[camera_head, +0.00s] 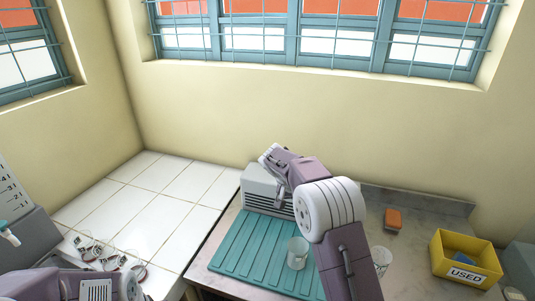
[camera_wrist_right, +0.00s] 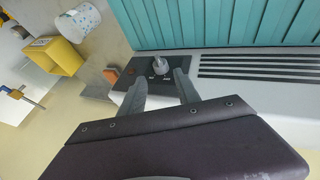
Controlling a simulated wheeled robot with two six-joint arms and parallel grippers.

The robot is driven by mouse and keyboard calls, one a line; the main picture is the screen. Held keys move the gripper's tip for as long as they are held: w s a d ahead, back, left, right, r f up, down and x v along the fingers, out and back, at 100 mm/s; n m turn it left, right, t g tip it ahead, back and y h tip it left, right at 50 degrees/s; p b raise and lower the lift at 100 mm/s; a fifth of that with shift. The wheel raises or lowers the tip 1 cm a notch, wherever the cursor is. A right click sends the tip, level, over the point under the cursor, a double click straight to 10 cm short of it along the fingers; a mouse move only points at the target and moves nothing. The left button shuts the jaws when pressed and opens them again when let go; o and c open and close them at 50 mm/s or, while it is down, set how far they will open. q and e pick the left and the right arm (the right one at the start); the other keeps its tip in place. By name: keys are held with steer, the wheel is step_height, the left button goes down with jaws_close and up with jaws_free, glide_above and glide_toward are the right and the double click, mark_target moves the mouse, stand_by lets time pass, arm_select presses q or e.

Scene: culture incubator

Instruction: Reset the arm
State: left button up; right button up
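The incubator appears to be the pale grey box with dark vent slots (camera_head: 262,192) behind the teal ribbed mat. In the right wrist view its front (camera_wrist_right: 235,65) shows a dark panel with a round knob (camera_wrist_right: 160,65). My right gripper (camera_wrist_right: 160,78) is open and empty, its two fingers apart near the knob; I cannot tell whether they touch the panel. In the head view my right arm reaches over the mat, with the right gripper (camera_head: 270,154) above the box.
A clear beaker (camera_head: 298,254) stands on the teal mat (camera_head: 247,252). A white cup (camera_head: 382,258), an orange block (camera_head: 393,219) and a yellow bin marked USED (camera_head: 455,243) are to the right. The white tiled area is mostly clear.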

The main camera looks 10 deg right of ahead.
steer(key=s+a+r+y, duration=0.1)
steer(key=s+r+y, duration=0.15)
steer(key=s, duration=0.65)
steer(key=shift+s+a+f+n+y, duration=0.85)
steer(key=shift+s+a+f, duration=0.8)
steer(key=shift+s, duration=1.05)
steer(key=shift+s+a+f+n+y, duration=0.5)
steer(key=shift+s+a+f+n, duration=0.75)
steer(key=shift+s+f, duration=1.1)
steer(key=shift+s+a+f+n+y, duration=0.75)
steer(key=shift+s+a+f, duration=0.8)
steer(key=shift+s, duration=1.5)
steer(key=shift+a+r, duration=0.1)
